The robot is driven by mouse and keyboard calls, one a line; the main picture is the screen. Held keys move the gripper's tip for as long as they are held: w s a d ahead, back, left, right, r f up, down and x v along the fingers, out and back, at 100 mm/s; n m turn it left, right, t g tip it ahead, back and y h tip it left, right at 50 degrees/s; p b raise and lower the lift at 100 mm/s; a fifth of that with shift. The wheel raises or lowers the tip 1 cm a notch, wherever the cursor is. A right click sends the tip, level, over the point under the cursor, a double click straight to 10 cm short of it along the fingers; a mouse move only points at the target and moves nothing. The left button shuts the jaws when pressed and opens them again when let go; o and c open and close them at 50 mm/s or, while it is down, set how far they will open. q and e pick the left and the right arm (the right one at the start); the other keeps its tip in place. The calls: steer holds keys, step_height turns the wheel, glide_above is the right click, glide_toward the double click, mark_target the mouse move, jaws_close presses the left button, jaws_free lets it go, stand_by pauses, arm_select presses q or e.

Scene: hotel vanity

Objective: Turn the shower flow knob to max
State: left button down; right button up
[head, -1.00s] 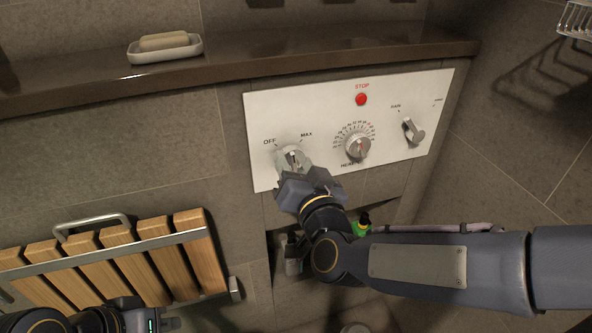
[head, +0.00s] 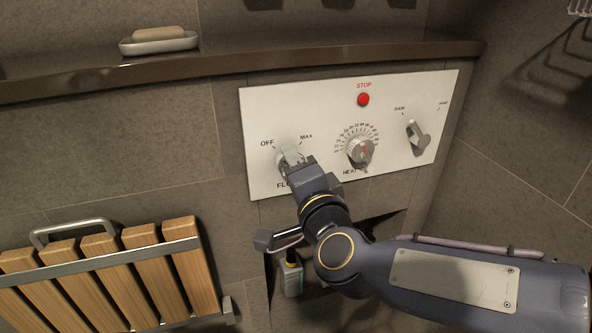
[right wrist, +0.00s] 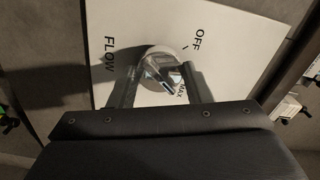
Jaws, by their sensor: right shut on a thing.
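The shower flow knob (head: 283,167) is a round metal knob with a lever handle at the left end of the white control panel (head: 325,105), between the OFF and MAX labels. My right gripper (head: 292,158) is at the knob and shut on its handle. In the right wrist view the knob (right wrist: 152,59) sits between the two fingers (right wrist: 158,88), with its handle pointing down toward the MAX label. The gripper partly hides the knob and the FLOW label in the head view. My left gripper is not in view.
The panel also carries a heat dial (head: 361,152), a red STOP button (head: 363,99) and a lever knob (head: 417,135) at right. A stone ledge (head: 230,62) with a soap dish (head: 158,46) runs above. A folded wooden seat (head: 110,270) is at lower left.

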steer(key=shift+s+a+r+m, duration=0.15)
steer(key=shift+a+r+m, duration=0.1)
steer(key=shift+m, duration=0.15)
stand_by(0.3)
steer(key=o, duration=1)
steer(key=shift+f, duration=0.1)
steer(key=p+v, duration=0.1)
steer(key=v, duration=0.6)
steer(key=shift+s+d+p, duration=0.15)
steer(key=shift+s+p, duration=0.2)
steer(key=shift+p, duration=0.05)
